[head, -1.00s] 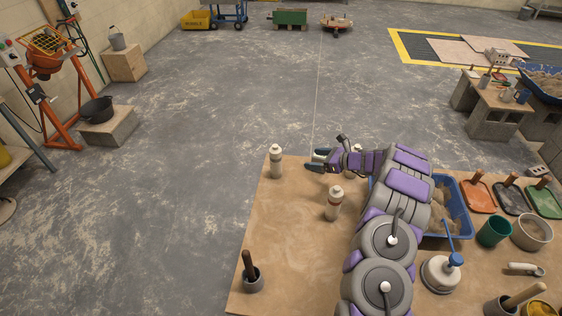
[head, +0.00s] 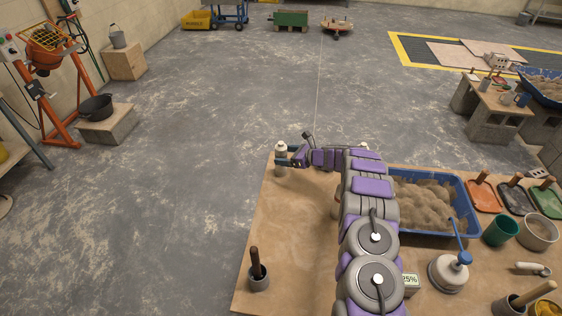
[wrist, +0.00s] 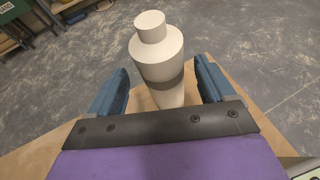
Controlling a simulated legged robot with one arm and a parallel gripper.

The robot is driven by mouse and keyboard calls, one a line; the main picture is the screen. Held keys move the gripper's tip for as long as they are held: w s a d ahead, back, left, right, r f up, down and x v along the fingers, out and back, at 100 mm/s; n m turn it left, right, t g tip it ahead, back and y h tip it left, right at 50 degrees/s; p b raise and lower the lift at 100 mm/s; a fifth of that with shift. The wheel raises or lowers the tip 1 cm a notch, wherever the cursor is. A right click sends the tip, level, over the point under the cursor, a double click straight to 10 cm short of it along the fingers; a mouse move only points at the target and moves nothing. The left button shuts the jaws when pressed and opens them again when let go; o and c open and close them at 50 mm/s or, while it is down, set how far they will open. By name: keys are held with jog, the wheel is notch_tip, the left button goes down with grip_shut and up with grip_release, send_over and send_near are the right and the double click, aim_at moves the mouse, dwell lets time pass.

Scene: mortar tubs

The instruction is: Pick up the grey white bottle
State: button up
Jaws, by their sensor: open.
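The grey white bottle (head: 281,168) stands upright near the far left corner of the table, partly covered by my gripper in the head view. In the wrist view the bottle (wrist: 160,62) has a pale cap and a grey band, and it stands between my two blue fingers. My gripper (wrist: 163,92) is open, with a finger on each side of the bottle and a visible gap on both sides. In the head view my gripper (head: 285,157) is at the bottle's upper part.
A second bottle top (head: 364,146) shows behind my arm. A blue tub (head: 468,205) of mortar stands right of my arm. A grey pot with a dark handle (head: 259,280) stands at the table's front left. The left part of the table (head: 285,225) is mostly clear.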

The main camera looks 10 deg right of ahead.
aim_at(285, 157)
jog(key=x, duration=0.3)
jog(key=shift+s+a+f, duration=0.15)
jog(key=shift+s+f, duration=0.05)
jog(key=shift+w+b, duration=0.25)
jog(key=shift+b, duration=0.05)
jog(key=shift+d, duration=0.75)
jog(key=shift+c, duration=0.8)
jog(key=shift+a, duration=0.85)
jog(key=c, duration=0.6)
jog(key=shift+c, duration=0.8)
jog(key=shift+d, duration=0.7)
jog(key=c, duration=0.5)
